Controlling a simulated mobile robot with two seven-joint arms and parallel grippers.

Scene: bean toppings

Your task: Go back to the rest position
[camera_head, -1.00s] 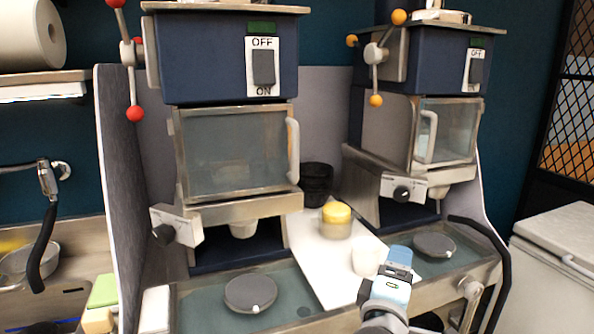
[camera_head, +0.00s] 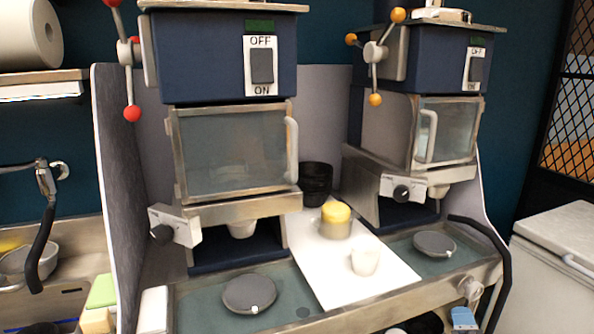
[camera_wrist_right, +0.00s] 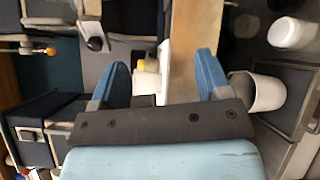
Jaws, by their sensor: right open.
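My right gripper (camera_wrist_right: 163,72) is open, with nothing between its two blue fingers in the right wrist view. In the head view only a light blue piece of my right arm shows at the bottom right edge. A white cup (camera_head: 365,262) stands upright on a white board (camera_head: 335,285) between the two machines, apart from the arm. It also shows in the right wrist view (camera_wrist_right: 147,83), beyond the left finger. A yellow-topped container (camera_head: 336,220) stands behind the cup. My left gripper is not in view.
Two blue machines, the left (camera_head: 220,60) and the right (camera_head: 430,65), stand on the counter. Dark round discs (camera_head: 249,293) (camera_head: 434,243) lie in front of them. Dark stacked bowls (camera_head: 316,184) stand behind. A white container (camera_wrist_right: 258,92) stands at right in the wrist view.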

